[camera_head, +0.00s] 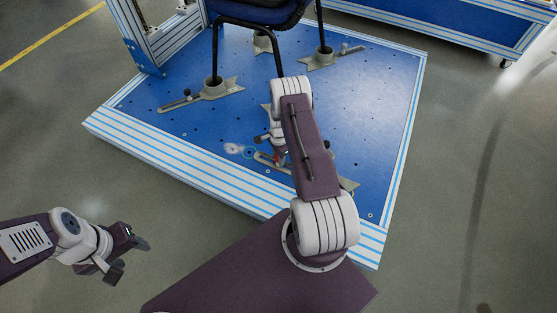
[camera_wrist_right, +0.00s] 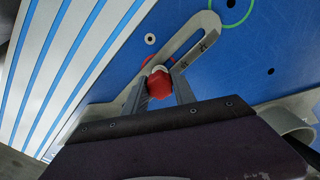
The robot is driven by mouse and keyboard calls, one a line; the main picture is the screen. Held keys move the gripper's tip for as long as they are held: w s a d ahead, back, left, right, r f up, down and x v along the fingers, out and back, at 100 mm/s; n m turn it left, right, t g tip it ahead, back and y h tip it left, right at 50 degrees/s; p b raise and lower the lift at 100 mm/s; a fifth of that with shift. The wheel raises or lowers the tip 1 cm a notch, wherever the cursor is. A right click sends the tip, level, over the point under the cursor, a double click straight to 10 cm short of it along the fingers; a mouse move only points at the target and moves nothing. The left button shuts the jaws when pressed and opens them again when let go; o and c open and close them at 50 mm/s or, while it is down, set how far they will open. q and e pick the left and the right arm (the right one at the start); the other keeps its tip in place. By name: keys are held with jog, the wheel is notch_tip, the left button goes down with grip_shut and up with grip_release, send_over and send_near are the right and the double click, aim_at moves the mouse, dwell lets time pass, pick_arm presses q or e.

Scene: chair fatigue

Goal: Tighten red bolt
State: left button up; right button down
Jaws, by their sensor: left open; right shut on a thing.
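The red bolt (camera_wrist_right: 160,84) shows in the right wrist view, its round red head between the two fingertips of my right gripper (camera_wrist_right: 159,88). The right gripper is shut on it. The bolt is at the near end of the slot in a grey slotted clamp bracket (camera_wrist_right: 205,30) on the blue platform. In the head view my right gripper (camera_head: 274,148) reaches down over the bracket and a bit of red (camera_head: 281,159) shows there. The bolt's shaft is hidden. My left gripper (camera_head: 127,260) is open and empty, over the grey floor, away from the platform.
The blue platform (camera_head: 355,100) has a white and blue striped edge (camera_head: 180,170) facing me. A chair (camera_head: 262,10) stands on it, its legs in grey brackets like the bracket (camera_head: 218,88) at left. A frame post (camera_head: 135,40) rises at the back left. The floor around is clear.

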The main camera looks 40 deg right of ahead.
jog(key=m, duration=0.4)
jog(key=c, duration=1)
grip_release()
jog(key=shift+c, duration=0.2)
jog(key=n, duration=0.2)
jog(key=shift+n+p, duration=0.3)
jog(key=shift+n, duration=0.6)
